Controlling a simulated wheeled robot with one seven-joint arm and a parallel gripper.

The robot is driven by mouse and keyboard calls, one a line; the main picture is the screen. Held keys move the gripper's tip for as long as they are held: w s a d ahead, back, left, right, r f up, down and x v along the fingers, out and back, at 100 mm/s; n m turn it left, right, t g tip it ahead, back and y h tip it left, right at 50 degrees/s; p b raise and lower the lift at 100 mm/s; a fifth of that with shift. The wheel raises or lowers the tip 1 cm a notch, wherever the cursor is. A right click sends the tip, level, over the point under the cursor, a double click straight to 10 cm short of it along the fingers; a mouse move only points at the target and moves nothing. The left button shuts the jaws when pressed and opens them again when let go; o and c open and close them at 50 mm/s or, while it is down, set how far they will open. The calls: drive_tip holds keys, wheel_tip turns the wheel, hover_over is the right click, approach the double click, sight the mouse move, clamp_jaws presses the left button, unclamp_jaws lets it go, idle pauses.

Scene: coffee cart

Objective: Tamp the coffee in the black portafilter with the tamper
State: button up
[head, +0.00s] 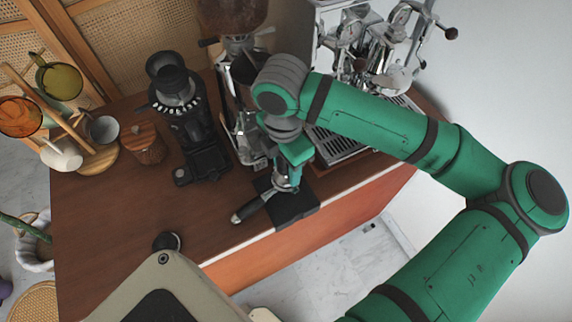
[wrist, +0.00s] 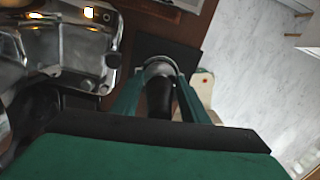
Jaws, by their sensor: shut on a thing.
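The portafilter (head: 248,208) lies on a black mat (head: 296,208) near the counter's front edge. Its black handle points to the lower left and its metal head is partly hidden under my gripper. My gripper (head: 291,162) is directly above that head, pointing down. In the wrist view its fingers (wrist: 158,100) are shut on the dark handle of the tamper (wrist: 159,92), with a silver rim showing beyond it. The tamper's lower end is at the portafilter's head; I cannot tell whether it touches the coffee, which is hidden.
A black grinder (head: 190,135) stands left of my gripper, and a silver espresso machine (head: 360,45) stands behind right. A small black round object (head: 167,242) is near the front edge. Cups on a wooden rack (head: 97,160) are far left. The front-left counter is mostly clear.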

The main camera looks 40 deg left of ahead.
drive_tip(key=shift+f, duration=0.9)
idle(1.4)
drive_tip(key=shift+c, duration=0.5)
drive_tip(key=shift+r, duration=0.25)
drive_tip(key=shift+r, duration=0.7)
drive_tip(key=shift+r, duration=0.65)
drive_tip(key=shift+r, duration=2.45)
